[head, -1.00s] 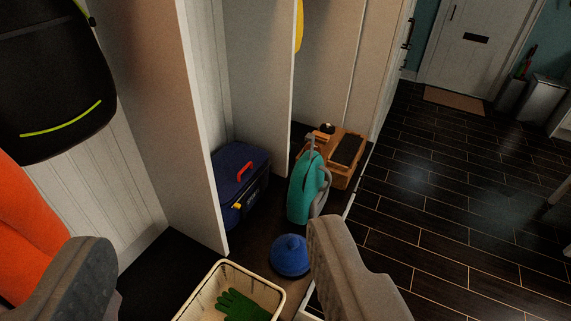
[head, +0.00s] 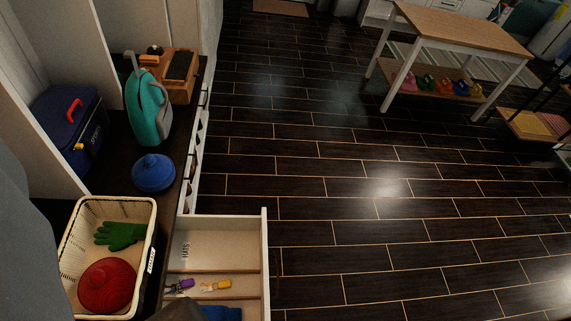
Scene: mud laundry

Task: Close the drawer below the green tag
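One drawer (head: 264,240) with pale walls stands pulled out from the low bench at the bottom centre. Inside it are a divider, purple and yellow small items (head: 216,286), and part of something blue (head: 220,313). No green tag shows, so I cannot tell whether this drawer is the one below it. A dark grey shape (head: 178,309) at the bottom edge, over the drawer's near left corner, may be part of my gripper. Its fingers are not clearly visible, and their opening cannot be judged.
Dark floor (head: 350,200) lies clear to the right. A table (head: 470,30) stands beyond.

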